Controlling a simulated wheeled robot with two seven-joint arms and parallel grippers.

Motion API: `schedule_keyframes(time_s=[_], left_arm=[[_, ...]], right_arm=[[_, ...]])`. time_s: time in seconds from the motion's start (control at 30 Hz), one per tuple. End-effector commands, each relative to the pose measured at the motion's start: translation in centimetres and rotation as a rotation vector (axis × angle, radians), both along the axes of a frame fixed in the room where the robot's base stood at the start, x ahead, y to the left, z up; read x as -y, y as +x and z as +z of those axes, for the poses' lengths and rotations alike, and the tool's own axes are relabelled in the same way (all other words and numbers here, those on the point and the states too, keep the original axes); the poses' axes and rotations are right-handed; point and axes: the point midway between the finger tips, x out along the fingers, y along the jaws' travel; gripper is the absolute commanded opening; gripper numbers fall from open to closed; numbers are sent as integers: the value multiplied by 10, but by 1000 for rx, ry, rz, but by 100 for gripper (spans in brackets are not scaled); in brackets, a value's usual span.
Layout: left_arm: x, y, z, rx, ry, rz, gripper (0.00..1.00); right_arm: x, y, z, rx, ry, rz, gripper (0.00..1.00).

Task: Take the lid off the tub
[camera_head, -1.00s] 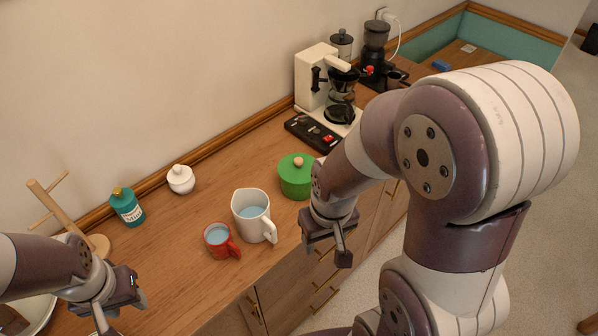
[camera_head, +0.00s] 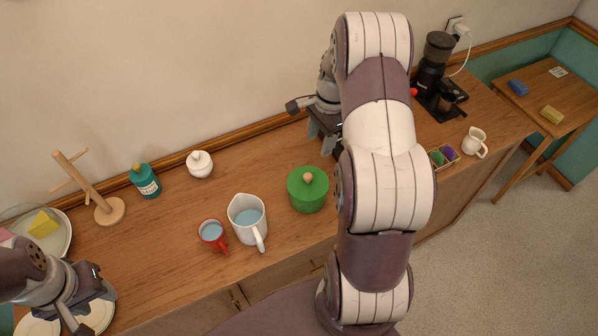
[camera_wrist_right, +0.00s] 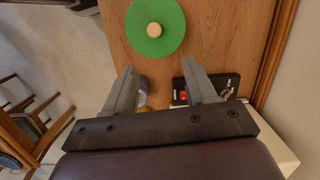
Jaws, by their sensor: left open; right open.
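The green tub (camera_head: 307,198) stands on the wooden counter with its green lid on; the lid has a pale round wooden knob (camera_head: 307,177). In the right wrist view the lid (camera_wrist_right: 172,30) shows from above at the top, beyond the fingertips. My right gripper (camera_head: 322,138) is open and empty, behind and slightly right of the tub, near the wall; its fingers also show in the right wrist view (camera_wrist_right: 160,70). My left gripper (camera_head: 82,308) is open at the lower left, over white plates and far from the tub.
A white jug (camera_head: 246,232) and a red mug (camera_head: 211,231) stand left of the tub. A white sugar pot (camera_head: 199,165), teal bottle (camera_head: 146,185) and mug tree (camera_head: 108,210) are further left. A black grinder (camera_head: 433,72) stands right; my right arm hides the coffee maker.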

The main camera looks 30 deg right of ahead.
Motion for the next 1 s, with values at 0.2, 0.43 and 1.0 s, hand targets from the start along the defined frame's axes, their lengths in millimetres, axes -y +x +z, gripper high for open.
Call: schedule_keyframes(time_s=[0.2,0.43,1.0], left_arm=[[0,0,14,0,0,0,43],[0,0,27,0,0,0,43],[1,0,56,0,0,0,43]], right_arm=[[-8,-3,-24,-21,10,-54,56],[-14,-1,-68,-17,7,-51,56],[-26,-3,-125,-14,5,-49,56]])
